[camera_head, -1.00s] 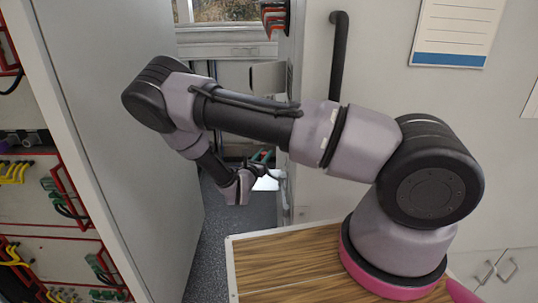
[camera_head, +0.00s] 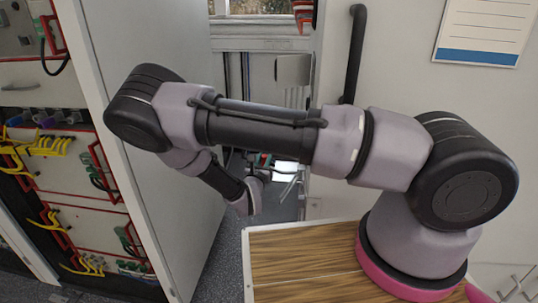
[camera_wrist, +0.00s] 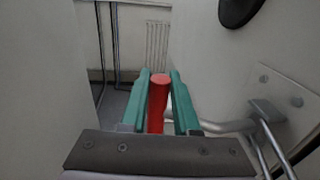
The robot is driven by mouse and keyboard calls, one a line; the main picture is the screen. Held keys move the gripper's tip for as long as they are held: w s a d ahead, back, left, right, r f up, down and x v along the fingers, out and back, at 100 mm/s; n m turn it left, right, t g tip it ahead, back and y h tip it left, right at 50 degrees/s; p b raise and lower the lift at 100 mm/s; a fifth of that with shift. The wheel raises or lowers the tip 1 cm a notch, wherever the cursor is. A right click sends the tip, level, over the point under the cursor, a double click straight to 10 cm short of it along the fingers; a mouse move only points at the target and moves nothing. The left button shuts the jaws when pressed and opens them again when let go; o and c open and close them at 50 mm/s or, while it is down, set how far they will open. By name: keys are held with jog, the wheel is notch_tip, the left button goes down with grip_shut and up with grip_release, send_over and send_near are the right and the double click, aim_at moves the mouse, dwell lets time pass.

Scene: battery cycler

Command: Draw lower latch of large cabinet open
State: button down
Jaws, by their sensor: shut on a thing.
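The lower latch has a red cylindrical grip (camera_wrist: 158,104) in the wrist view. A bent metal bar (camera_wrist: 215,126) runs right from behind my fingers to a bracket (camera_wrist: 268,110) on a pale upright panel. My gripper (camera_wrist: 160,95) has green fingers, one on each side of the red grip, shut on it. In the head view my gripper (camera_head: 262,160) is small, low in the gap between the open grey panel (camera_head: 170,150) and the pale cabinet face (camera_head: 405,70). The latch is mostly hidden there.
A rack with yellow cables (camera_head: 45,150) stands at the left. A black bar handle (camera_head: 355,55) and a paper sheet (camera_head: 485,30) are on the pale cabinet face. The wood-topped surface (camera_head: 300,262) is below my arm. Grey floor (camera_head: 228,250) shows in the gap.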

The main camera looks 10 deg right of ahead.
jog(key=shift+v, duration=1.65)
jog(key=c, duration=0.7)
grip_release()
jog(key=shift+o, duration=0.2)
jog(key=shift+s, duration=0.1)
jog(key=v, duration=1)
jog(key=shift+s+a, duration=0.15)
jog(key=shift+s, duration=0.2)
